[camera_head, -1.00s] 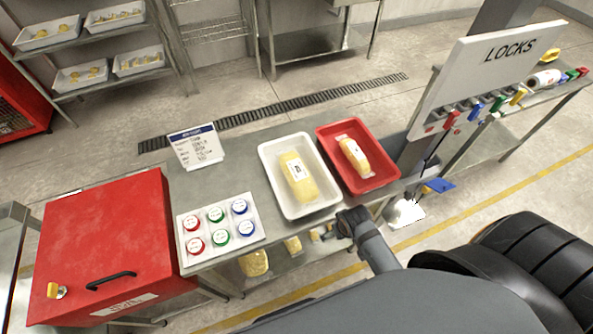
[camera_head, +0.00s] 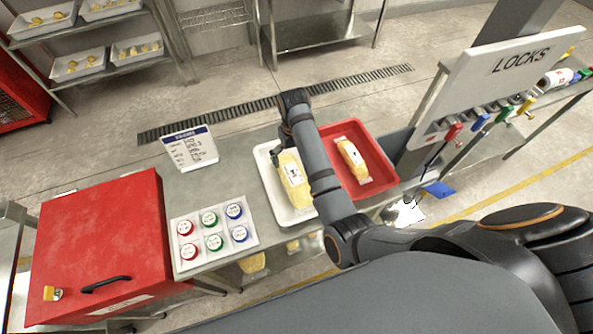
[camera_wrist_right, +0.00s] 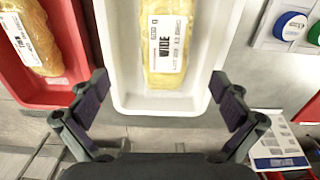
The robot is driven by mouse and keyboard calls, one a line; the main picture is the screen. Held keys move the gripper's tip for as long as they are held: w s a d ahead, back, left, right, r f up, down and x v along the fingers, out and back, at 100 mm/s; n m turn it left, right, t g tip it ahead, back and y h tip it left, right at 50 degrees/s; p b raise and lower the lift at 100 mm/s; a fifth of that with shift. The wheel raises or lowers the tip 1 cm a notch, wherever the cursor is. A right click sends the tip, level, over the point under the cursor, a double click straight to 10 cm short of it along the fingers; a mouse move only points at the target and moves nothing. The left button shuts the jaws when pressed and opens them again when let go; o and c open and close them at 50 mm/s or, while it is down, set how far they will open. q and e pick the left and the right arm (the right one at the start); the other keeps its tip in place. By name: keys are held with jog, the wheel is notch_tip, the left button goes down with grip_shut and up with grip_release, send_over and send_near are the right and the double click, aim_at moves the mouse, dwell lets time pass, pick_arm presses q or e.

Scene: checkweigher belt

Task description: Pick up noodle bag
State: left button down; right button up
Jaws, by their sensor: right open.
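A yellow noodle bag (camera_head: 292,176) with a white label lies in the white tray (camera_head: 276,210). In the right wrist view this bag (camera_wrist_right: 166,45) has a label reading "WIDE". A second yellow bag (camera_head: 352,157) lies in the red tray (camera_head: 374,186) beside it; it also shows at the left of the right wrist view (camera_wrist_right: 32,36). My right gripper (camera_head: 280,155) is at the far end of the white tray. In the right wrist view my right gripper (camera_wrist_right: 160,82) is open and empty, its fingers apart on either side of the tray's end. My left gripper is out of view.
A button panel (camera_head: 213,232), a sign card (camera_head: 191,148) and a red cabinet (camera_head: 100,240) stand left of the trays. The LOCKS board (camera_head: 500,80) stands to the right. Bare steel table (camera_head: 236,170) shows left of the white tray.

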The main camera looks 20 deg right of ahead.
aim_at(293, 174)
jog(key=shift+s+a+f, duration=0.1)
jog(key=shift+s+f, duration=0.05)
jog(key=shift+f, duration=0.15)
jog(key=f, duration=0.2)
jog(key=f+p, duration=0.1)
jog(key=shift+s+a+f, duration=0.2)
jog(key=shift+s+f, duration=0.05)
jog(key=shift+s, duration=0.05)
jog(key=shift+w+f, duration=0.1)
jog(key=shift+f, duration=0.25)
jog(key=shift+w+d+f, duration=0.1)
jog(key=shift+w, duration=0.05)
jog(key=shift+f+p, duration=0.3)
jog(key=shift+f, duration=0.05)
jog(key=f, duration=0.2)
jog(key=f+p, duration=0.1)
jog(key=shift+s+a+f, duration=0.25)
jog(key=shift+a+f, duration=0.05)
jog(key=shift+f, duration=0.05)
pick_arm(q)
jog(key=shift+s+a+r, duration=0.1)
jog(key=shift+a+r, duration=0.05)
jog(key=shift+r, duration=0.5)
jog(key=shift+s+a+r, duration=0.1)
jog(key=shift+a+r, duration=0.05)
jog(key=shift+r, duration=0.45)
pick_arm(e)
jog(key=shift+w+f, duration=0.1)
jog(key=shift+f, duration=0.25)
